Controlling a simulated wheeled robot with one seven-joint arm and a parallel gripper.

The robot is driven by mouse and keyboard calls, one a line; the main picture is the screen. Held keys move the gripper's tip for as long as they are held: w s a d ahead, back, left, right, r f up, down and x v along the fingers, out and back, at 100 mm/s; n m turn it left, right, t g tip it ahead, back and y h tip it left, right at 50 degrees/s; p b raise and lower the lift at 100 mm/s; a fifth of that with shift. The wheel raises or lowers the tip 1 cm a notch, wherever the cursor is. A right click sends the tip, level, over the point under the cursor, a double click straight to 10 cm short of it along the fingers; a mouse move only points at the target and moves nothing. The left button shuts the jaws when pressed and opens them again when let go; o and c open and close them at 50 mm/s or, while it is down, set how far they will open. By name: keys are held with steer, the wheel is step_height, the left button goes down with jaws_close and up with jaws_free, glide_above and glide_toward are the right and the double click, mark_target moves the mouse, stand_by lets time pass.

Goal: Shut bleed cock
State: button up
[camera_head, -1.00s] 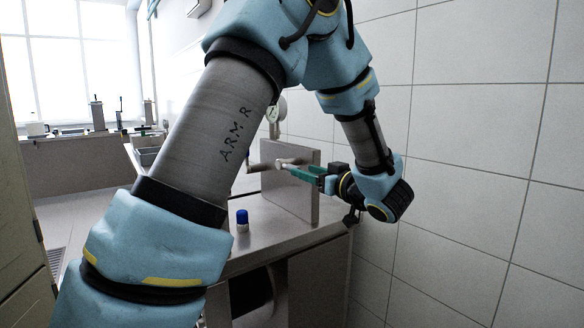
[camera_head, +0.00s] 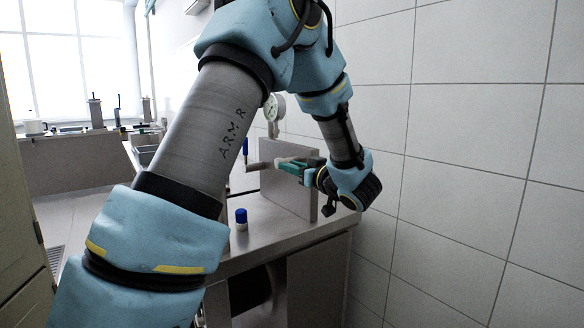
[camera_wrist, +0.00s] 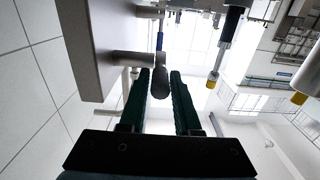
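A blue upright lever (camera_head: 246,147) stands at the left end of a grey horizontal pipe (camera_head: 254,166) that comes out of a flat metal panel (camera_head: 290,192); this looks like the bleed cock. In the wrist view a blue lever (camera_wrist: 160,41) shows beyond a round-ended grey stub (camera_wrist: 159,84), which is joined to the panel (camera_wrist: 97,45). Contact cannot be told.
A pressure gauge (camera_head: 274,107) stands behind the panel. A small blue-capped bottle (camera_head: 241,219) stands on the metal bench (camera_head: 270,226) left of the panel. A tiled wall (camera_head: 470,160) closes the right side. My arm covers part of the bench.

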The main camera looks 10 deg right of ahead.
jaws_close()
stand_by(1.0)
